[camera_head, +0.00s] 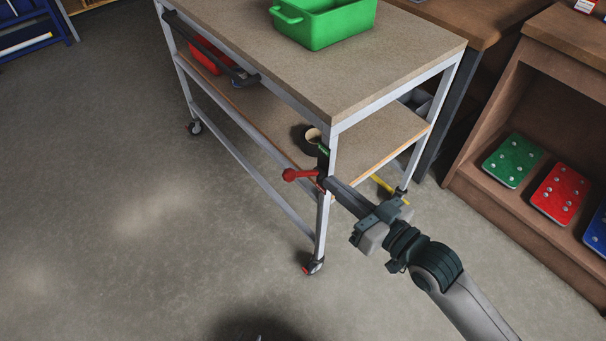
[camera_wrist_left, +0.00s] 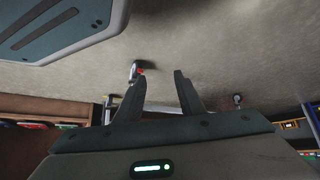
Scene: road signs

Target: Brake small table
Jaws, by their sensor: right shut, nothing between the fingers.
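The small table (camera_head: 380,85) is a wheeled cart with a speckled top, a lower shelf and a light metal frame. A red-ended lever (camera_head: 300,174) sticks out left from its near corner leg. A caster with a red part (camera_head: 314,266) is at the foot of that leg; it seems to show in the left wrist view (camera_wrist_left: 136,70). My right gripper (camera_head: 328,183) is shut and empty at the leg, beside the lever; contact is unclear.
A green bin (camera_head: 322,22) stands on the tabletop and a red bin (camera_head: 208,55) on the lower shelf. A brown shelf with green (camera_head: 512,160) and red (camera_head: 560,193) panels stands at right. The floor left of the table is clear.

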